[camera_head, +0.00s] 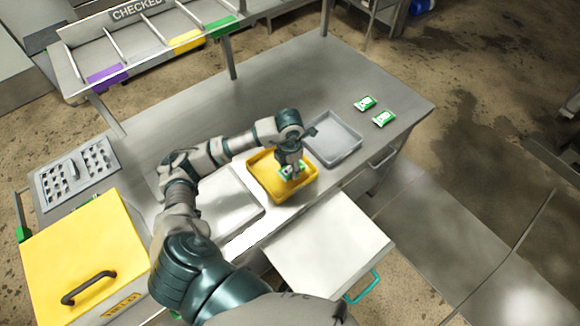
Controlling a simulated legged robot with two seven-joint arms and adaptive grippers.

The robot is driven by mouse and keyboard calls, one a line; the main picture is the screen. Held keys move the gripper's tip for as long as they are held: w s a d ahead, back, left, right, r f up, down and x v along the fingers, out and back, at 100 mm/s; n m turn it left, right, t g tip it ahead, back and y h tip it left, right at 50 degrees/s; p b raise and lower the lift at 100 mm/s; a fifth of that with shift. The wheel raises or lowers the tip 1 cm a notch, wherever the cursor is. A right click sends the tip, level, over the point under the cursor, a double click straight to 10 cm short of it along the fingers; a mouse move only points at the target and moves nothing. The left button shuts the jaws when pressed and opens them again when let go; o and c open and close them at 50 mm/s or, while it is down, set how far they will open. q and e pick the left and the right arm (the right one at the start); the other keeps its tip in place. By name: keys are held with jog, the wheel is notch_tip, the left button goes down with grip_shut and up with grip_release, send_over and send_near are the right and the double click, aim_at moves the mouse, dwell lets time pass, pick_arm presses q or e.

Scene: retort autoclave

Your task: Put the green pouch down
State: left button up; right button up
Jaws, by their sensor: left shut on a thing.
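The green pouch (299,174), green and white, is in the fingers of my left gripper (293,172). The gripper points down and is shut on the pouch, partly covering it. Both are over the inside of the yellow tray (312,188) on the steel table. I cannot tell whether the pouch touches the tray floor. Two more green and white pouches, one (365,103) and another (383,118), lie on the table at the far right. My right gripper is not in view.
A grey tray (357,146) stands right of the yellow tray. A pale flat tray (226,204) lies left of it. A perforated plate (75,175) and a yellow-lidded box (84,245) are at left. A divided rack marked CHECKED (136,10) runs along the back. The table's back middle is clear.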

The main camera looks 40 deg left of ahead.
pick_arm(q)
jog(key=shift+w+d+r, duration=0.1)
jog(key=shift+w+d, duration=0.05)
jog(key=shift+w, duration=0.75)
jog(key=f, duration=0.3)
jog(key=shift+a+f, duration=0.35)
jog(key=shift+a, duration=0.05)
jog(key=shift+a+f, duration=0.1)
jog(key=shift+a, duration=0.25)
jog(key=o, duration=1.3)
jog(key=shift+o, duration=0.3)
jog(key=shift+d+r, duration=0.2)
jog(key=shift+d, duration=0.35)
jog(key=r, duration=1.1)
jog(key=shift+w+a, duration=0.1)
jog(key=shift+a, duration=0.25)
jog(key=shift+d+r, duration=0.25)
jog(key=shift+r, duration=0.2)
jog(key=shift+a, duration=0.25)
